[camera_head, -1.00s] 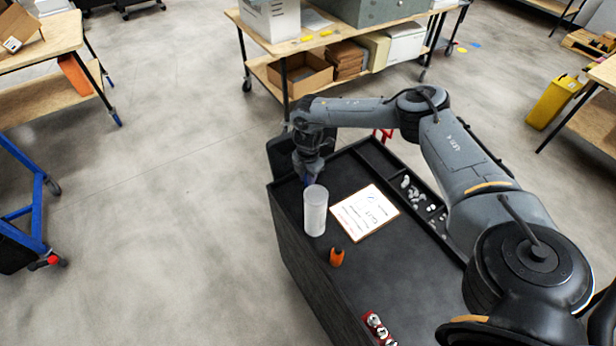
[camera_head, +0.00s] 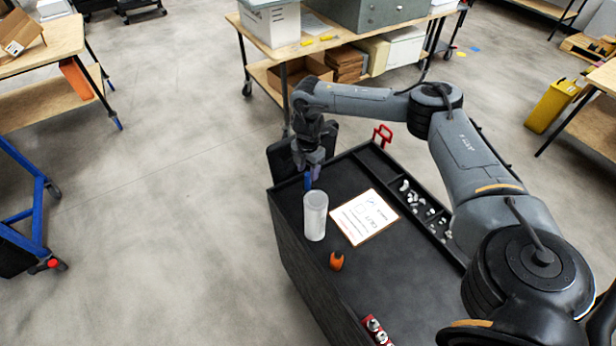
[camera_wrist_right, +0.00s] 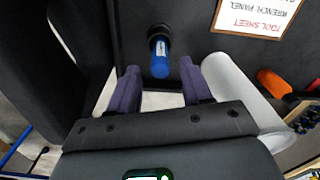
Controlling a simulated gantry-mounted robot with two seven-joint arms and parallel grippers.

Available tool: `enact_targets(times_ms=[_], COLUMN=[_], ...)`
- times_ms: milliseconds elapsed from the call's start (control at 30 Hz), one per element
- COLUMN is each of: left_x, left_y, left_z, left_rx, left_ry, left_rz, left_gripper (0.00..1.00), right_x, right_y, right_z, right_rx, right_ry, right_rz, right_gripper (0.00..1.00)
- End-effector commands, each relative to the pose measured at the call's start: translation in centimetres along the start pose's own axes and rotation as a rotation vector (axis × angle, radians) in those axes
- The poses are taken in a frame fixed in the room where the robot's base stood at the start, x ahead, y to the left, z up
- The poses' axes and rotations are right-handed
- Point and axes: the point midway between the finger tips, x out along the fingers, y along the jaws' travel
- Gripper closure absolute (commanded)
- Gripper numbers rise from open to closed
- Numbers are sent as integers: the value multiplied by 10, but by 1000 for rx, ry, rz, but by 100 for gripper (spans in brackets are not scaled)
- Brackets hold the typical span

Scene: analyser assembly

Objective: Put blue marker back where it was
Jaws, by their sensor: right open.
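The blue marker (camera_wrist_right: 160,57) stands out from the dark cart top in the right wrist view, its black end against the dark surface. It lies between and beyond the two fingers, with gaps on both sides. In the head view the marker (camera_head: 308,183) is a small blue shape below the gripper, at the cart's far left corner. My right gripper (camera_head: 315,160) is open and empty just above it; its purple fingers (camera_wrist_right: 156,88) show apart in the wrist view. Whether the marker's end sits in a holder cannot be told. My left gripper is out of view.
A white cylinder (camera_head: 315,222) stands close in front of the marker. A tool sheet (camera_head: 363,217) lies to its right. An orange object (camera_head: 336,261), a red item (camera_head: 376,329) and a side tray (camera_head: 432,231) with small white pieces are on the black cart (camera_head: 400,285).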

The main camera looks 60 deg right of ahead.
Motion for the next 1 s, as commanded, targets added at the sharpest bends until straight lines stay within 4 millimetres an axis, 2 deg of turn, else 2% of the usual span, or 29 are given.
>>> enact_targets(times_ms=[100, 300, 433, 533, 567, 667, 767, 800, 867, 900, 1000], left_x=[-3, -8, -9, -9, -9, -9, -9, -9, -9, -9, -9], left_y=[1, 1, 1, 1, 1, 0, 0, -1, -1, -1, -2], left_z=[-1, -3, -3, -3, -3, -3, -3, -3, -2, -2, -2], left_rx=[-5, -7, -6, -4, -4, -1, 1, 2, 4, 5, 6], left_ry=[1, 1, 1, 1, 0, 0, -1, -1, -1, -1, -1], left_rz=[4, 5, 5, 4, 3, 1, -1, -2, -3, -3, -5], left_gripper=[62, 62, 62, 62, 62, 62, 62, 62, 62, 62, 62], right_x=[-23, -46, -45, -30, -22, 8, 40, 50, 59, 62, 59], right_y=[1, 0, 3, 9, 11, 14, 5, -3, -18, -30, -63], right_z=[0, 0, -13, -43, -57, -119, -202, -238, -290, -323, -392], right_rx=[0, -1, -35, -110, -140, -259, -368, -399, -423, -424, -373], right_ry=[0, -1, -2, -4, -2, 21, 83, 120, 182, 228, 341], right_rz=[3, 1, 12, 42, 56, 121, 212, 254, 316, 357, 442], right_gripper=[51, 51, 51, 51, 51, 51, 51, 51, 51, 51, 51])
